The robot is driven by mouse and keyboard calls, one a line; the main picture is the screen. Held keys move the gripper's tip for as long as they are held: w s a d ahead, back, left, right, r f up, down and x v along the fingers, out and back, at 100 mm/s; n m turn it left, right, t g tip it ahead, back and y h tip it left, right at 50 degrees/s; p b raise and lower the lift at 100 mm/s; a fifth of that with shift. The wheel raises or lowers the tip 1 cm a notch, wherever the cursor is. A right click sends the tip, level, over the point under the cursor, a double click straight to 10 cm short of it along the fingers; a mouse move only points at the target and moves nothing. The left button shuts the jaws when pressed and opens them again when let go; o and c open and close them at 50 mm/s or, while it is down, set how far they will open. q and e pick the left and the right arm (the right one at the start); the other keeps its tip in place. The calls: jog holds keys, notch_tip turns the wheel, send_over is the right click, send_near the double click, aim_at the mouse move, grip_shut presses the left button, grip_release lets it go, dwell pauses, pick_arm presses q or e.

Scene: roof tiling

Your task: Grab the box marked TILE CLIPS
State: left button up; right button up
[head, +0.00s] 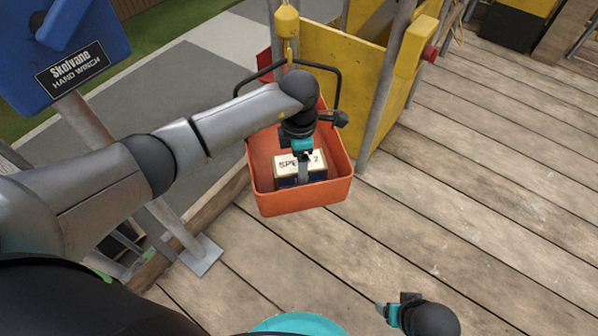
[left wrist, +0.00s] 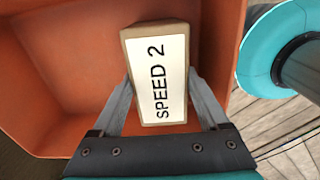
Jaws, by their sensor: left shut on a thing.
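A box (head: 314,167) with a white label lies inside the orange crate (head: 305,202). In the left wrist view the label on this box (left wrist: 160,85) reads SPEED 2. No label reading TILE CLIPS shows in either view. My left gripper (head: 303,172) reaches down into the crate and is shut on the SPEED 2 box, one finger on each side of it. The gripper also shows in the left wrist view (left wrist: 158,80). My right gripper (head: 383,310) is low at the right, above the deck and away from the crate; its finger gap is not clear.
A yellow hook (head: 287,22) is above the crate's black handle (head: 337,85). A yellow panel (head: 345,65) and grey posts stand behind. A blue hand winch (head: 85,30) is at upper left. The wooden deck (head: 470,180) is clear on the right.

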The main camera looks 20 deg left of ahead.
pick_arm(q)
grip_shut()
jog(key=shift+w+r, duration=0.1)
jog(key=shift+r, duration=0.15)
